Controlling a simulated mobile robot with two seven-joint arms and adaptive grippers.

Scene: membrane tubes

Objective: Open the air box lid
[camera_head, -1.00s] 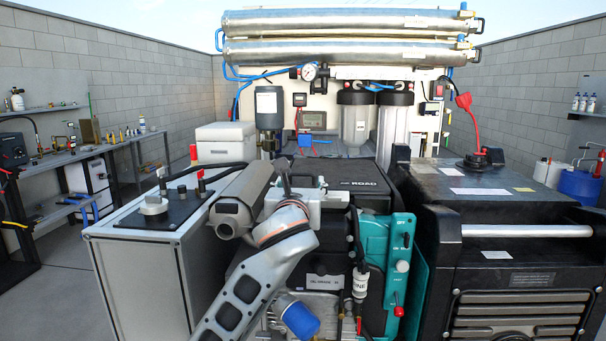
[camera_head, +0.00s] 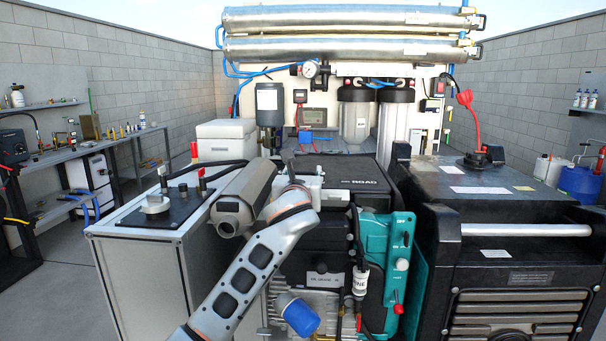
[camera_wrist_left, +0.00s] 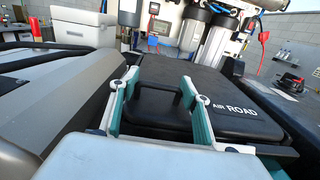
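The air box lid is a black, flat cover (camera_head: 356,174) marked "AIR ROAD" in the middle of the machine, and it lies closed. In the left wrist view the lid (camera_wrist_left: 240,112) fills the centre and right, with a raised black handle (camera_wrist_left: 156,90) on its left part. My left gripper (camera_wrist_left: 158,82) is open, its two teal-edged fingers apart on either side of the handle. Whether either finger touches the handle cannot be told. In the head view my left gripper (camera_head: 302,172) is at the lid's left side, its fingers mostly hidden. My right gripper is out of view.
A grey cylindrical housing (camera_head: 246,196) is close on the left of my gripper. Filter housings (camera_head: 356,115) stand behind the lid. A teal panel (camera_head: 388,260) is in front, and a large black unit (camera_head: 480,190) stands to the right.

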